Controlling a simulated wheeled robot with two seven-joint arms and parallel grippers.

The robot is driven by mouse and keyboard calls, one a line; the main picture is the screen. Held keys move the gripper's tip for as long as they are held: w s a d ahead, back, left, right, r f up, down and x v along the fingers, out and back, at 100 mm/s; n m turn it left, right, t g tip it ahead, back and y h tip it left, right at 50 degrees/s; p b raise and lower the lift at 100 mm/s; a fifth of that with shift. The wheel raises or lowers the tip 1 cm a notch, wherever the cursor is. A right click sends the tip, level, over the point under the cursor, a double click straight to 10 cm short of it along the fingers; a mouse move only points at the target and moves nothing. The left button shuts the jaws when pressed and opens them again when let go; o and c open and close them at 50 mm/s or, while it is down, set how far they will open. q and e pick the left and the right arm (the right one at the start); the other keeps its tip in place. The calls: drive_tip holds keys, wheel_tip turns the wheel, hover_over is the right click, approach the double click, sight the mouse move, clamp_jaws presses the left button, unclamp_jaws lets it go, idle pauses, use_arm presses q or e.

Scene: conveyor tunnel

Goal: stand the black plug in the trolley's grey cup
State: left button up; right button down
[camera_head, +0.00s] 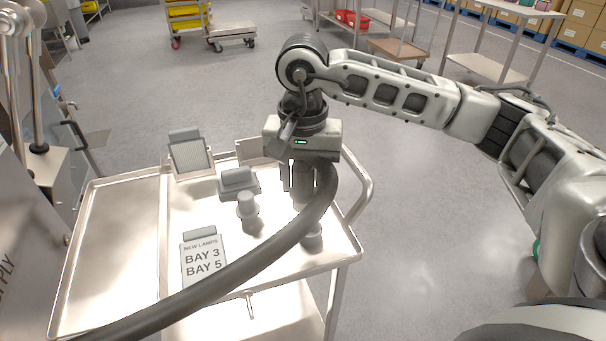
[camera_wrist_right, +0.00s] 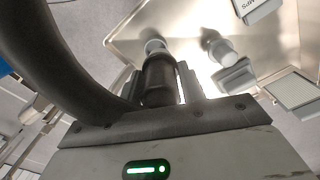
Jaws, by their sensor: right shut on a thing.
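My right gripper (camera_head: 299,186) hangs fingers-down over the right part of the trolley (camera_head: 112,232), shut on the black plug (camera_head: 303,183). In the right wrist view the plug (camera_wrist_right: 159,80) sits between the fingers (camera_wrist_right: 161,86). A thick dark cable bends away from the gripper and crosses the front of the trolley. The grey cup (camera_head: 312,241) shows just below the cable. In the right wrist view the cup (camera_wrist_right: 154,46) appears past the plug's far end, roughly in line with it. The cable hides the space between them in the head view, so I cannot tell whether they touch. My left gripper is out of view.
A grey stepped peg (camera_head: 247,208) and a grey block (camera_head: 238,182) stand left of the cup. A sign reading "BAY 3 BAY 5" (camera_head: 204,262) and a framed panel (camera_head: 190,157) are on the trolley. Its left side is bare. The cable (camera_head: 250,256) spans the front.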

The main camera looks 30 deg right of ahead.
sight(311, 195)
drive_tip(key=shift+d+m+b, duration=0.3)
drive_tip(key=shift+d+m, duration=0.55)
drive_tip(key=shift+m, duration=0.25)
wheel_tip(311, 195, down, 5)
drive_tip(key=b, duration=0.3)
drive_tip(key=shift+r, duration=0.1)
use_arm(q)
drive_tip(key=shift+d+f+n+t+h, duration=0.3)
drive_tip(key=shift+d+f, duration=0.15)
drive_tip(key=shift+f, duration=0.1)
use_arm(e)
drive_tip(key=shift+w+f, duration=0.1)
drive_tip(key=shift+f, duration=0.3)
use_arm(q)
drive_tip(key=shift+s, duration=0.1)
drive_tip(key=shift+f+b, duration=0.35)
drive_tip(key=shift+b, duration=0.15)
use_arm(e)
drive_tip(key=shift+a+f, duration=0.1)
drive_tip(key=shift+f, duration=0.1)
wheel_tip(311, 195, down, 4)
drive_tip(key=b, duration=0.3)
drive_tip(key=shift+r, duration=0.25)
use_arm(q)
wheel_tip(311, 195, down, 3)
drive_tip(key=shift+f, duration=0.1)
use_arm(e)
drive_tip(key=shift+r, duration=0.1)
